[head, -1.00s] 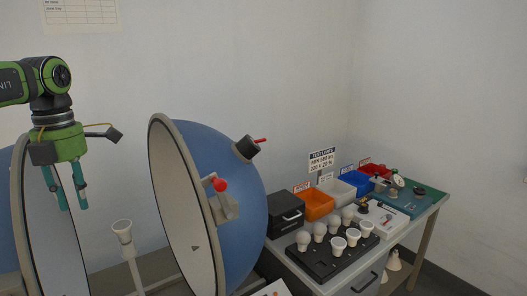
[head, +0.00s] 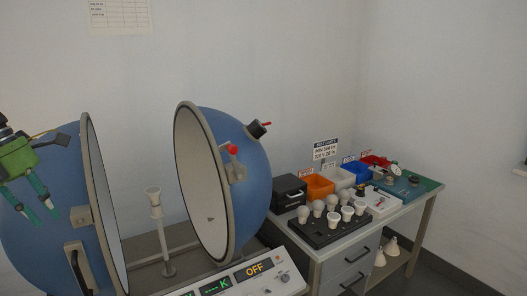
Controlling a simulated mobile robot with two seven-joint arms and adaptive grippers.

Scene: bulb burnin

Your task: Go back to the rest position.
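My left gripper (head: 42,206) is at the left edge of the head view, in front of the left half of the blue sphere. Its two teal fingers are apart with nothing between them. My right gripper is not in view. The blue sphere stands open, with its left half (head: 50,240) and right half (head: 245,170) apart. Between them a lamp post (head: 156,225) stands upright with a pale cup-shaped top (head: 153,192).
A control panel (head: 240,283) showing OFF is at the bottom. On the bench at right, a black tray (head: 325,235) holds several bulbs. Behind it are a black box (head: 288,193) and orange (head: 319,186), white, blue and red bins. Open floor lies to the right.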

